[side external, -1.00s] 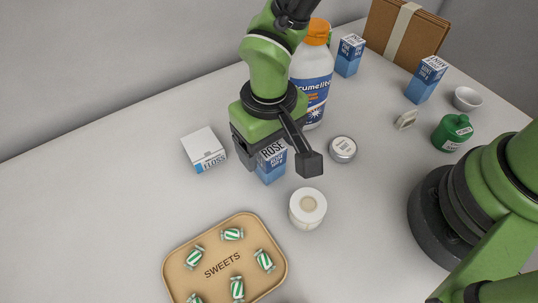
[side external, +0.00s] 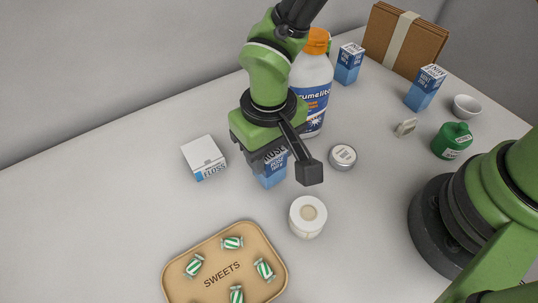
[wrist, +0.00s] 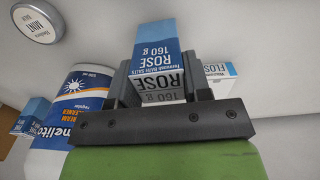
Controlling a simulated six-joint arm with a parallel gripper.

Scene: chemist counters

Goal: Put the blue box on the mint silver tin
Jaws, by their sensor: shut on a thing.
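The blue box (side external: 271,177), labelled ROSE, stands upright and is partly hidden behind my gripper in the side view. My gripper (side external: 283,166) is shut on it, with one finger on each side. In the wrist view the blue box (wrist: 156,52) sits between the two dark fingers (wrist: 160,84). I cannot tell whether its base touches the counter. The mint silver tin (side external: 343,157) is a low round tin with a pale labelled lid, a short way right of my gripper. It also shows at the top left of the wrist view (wrist: 36,22), with nothing on its lid.
A white lidded jar (side external: 308,216) stands in front of the tin. A tall orange-capped bottle (side external: 312,85) stands close behind my gripper. A floss box (side external: 204,157) is at left, and a sweets tray (side external: 225,226) in front. Similar blue boxes (side external: 349,64) (side external: 424,88) stand at the back.

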